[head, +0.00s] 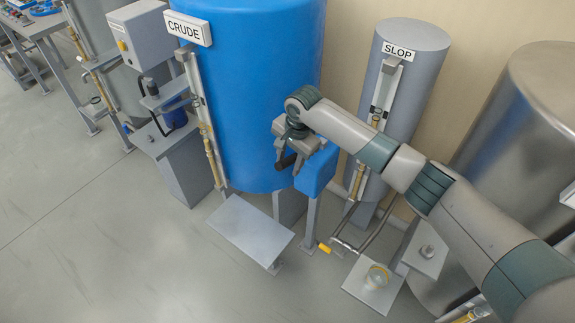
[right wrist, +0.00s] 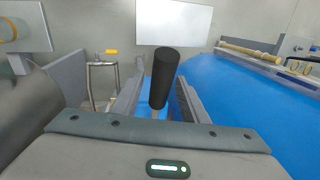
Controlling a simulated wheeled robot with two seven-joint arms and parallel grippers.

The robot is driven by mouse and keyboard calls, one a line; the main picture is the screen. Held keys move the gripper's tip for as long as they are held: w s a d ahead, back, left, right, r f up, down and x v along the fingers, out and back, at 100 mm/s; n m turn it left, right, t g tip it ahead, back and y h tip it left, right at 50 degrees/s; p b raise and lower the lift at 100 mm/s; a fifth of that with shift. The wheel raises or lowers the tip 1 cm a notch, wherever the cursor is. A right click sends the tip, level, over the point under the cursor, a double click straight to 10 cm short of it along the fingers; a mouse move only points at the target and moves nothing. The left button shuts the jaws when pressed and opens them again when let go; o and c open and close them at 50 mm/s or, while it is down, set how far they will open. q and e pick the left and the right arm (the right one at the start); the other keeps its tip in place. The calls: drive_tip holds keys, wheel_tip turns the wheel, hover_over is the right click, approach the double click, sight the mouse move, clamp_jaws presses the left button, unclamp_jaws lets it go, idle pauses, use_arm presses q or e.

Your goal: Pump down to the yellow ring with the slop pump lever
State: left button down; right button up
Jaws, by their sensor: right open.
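The black lever handle (right wrist: 164,78) stands between the open fingers of my right gripper (right wrist: 155,100) in the right wrist view, and I cannot tell whether they touch it. In the head view my right gripper (head: 290,155) is over the handle beside a blue pump box (head: 317,170), partly hiding both. The grey tank labelled SLOP (head: 412,75) stands behind my right arm. Its slim sight gauge (head: 384,92) has yellowish sections; my arm hides its middle. I cannot make out a yellow ring or a level on it. My left gripper is not in view.
The large blue CRUDE tank (head: 250,90) stands close to my right gripper. A grey plate (head: 249,232) is in front of it.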

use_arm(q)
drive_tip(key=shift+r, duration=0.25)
use_arm(e)
drive_tip(key=shift+w+a+f, duration=0.1)
drive_tip(key=shift+a+f, duration=0.05)
drive_tip(key=shift+f, duration=0.65)
drive_tip(key=shift+w+a+f, duration=0.1)
drive_tip(key=shift+f, duration=0.7)
drive_tip(key=shift+c, duration=0.2)
